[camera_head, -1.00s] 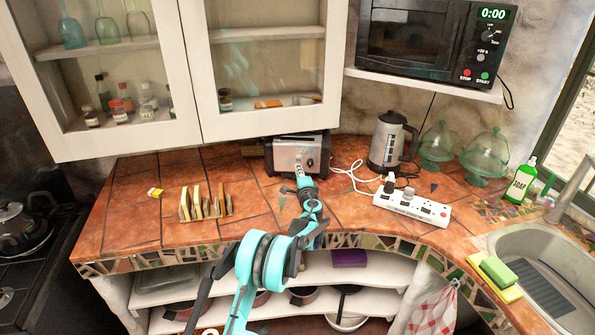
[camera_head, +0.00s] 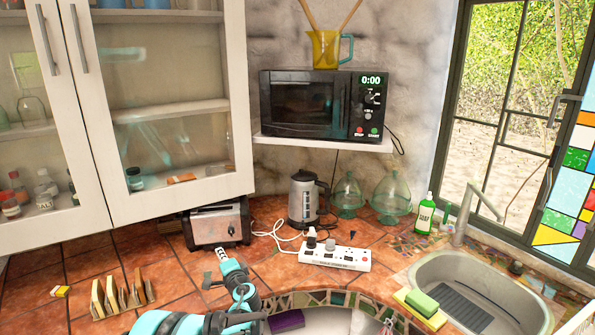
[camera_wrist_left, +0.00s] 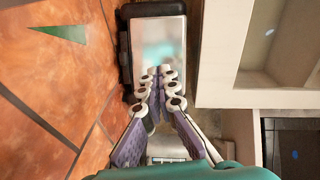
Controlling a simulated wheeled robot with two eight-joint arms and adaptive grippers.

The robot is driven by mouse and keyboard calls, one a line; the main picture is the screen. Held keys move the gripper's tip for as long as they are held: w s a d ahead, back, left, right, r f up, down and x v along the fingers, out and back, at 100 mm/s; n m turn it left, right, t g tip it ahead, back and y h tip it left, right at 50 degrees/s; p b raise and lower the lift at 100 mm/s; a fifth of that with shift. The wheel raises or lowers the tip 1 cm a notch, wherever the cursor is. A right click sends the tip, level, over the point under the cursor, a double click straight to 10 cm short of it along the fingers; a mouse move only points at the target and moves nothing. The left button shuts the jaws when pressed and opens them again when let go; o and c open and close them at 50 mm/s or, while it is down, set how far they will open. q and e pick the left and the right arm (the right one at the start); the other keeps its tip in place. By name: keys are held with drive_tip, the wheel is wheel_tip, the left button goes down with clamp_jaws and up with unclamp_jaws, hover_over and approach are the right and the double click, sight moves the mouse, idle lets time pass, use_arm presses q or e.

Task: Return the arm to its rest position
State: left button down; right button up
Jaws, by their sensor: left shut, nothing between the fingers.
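My left arm, turquoise and dark, comes in from the bottom of the head view. Its gripper (camera_head: 221,256) is over the tiled counter, just in front of the silver and black toaster (camera_head: 212,225). In the left wrist view the gripper's fingers (camera_wrist_left: 158,78) are together with nothing between them. The toaster's shiny metal face (camera_wrist_left: 158,35) lies beyond the fingertips there. I cannot tell the exact gap between fingertips and toaster. My right gripper is in neither view.
A toast rack (camera_head: 120,296) with slices stands left of the arm. A white power strip (camera_head: 334,254), a kettle (camera_head: 303,198) and glass domes stand to the right. Cabinets (camera_head: 165,110) hang above the toaster. A sink (camera_head: 480,290) is at the right. Counter left of the toaster is fairly clear.

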use_arm(q)
drive_tip(key=s+d+r+n+g+h, duration=0.1)
drive_tip(key=s+r+n+g+h, duration=0.15)
drive_tip(key=s, duration=0.85)
drive_tip(key=s+r+n+g+h, duration=0.15)
drive_tip(key=s+r+n, duration=0.25)
drive_tip(key=s, duration=0.7)
drive_tip(key=s+d+f+n+g+h, duration=0.1)
drive_tip(key=s+d+f, duration=0.1)
drive_tip(key=s, duration=0.5)
drive_tip(key=s+d+f+n+g+h, duration=0.1)
drive_tip(key=s+d+f+h, duration=0.1)
drive_tip(key=s+d, duration=0.2)
drive_tip(key=s+d+f+n+g+h, duration=0.1)
drive_tip(key=s+d+f+h, duration=0.1)
drive_tip(key=s, duration=0.9)
drive_tip(key=shift+d+f, duration=0.55)
drive_tip(key=shift+d, duration=0.5)
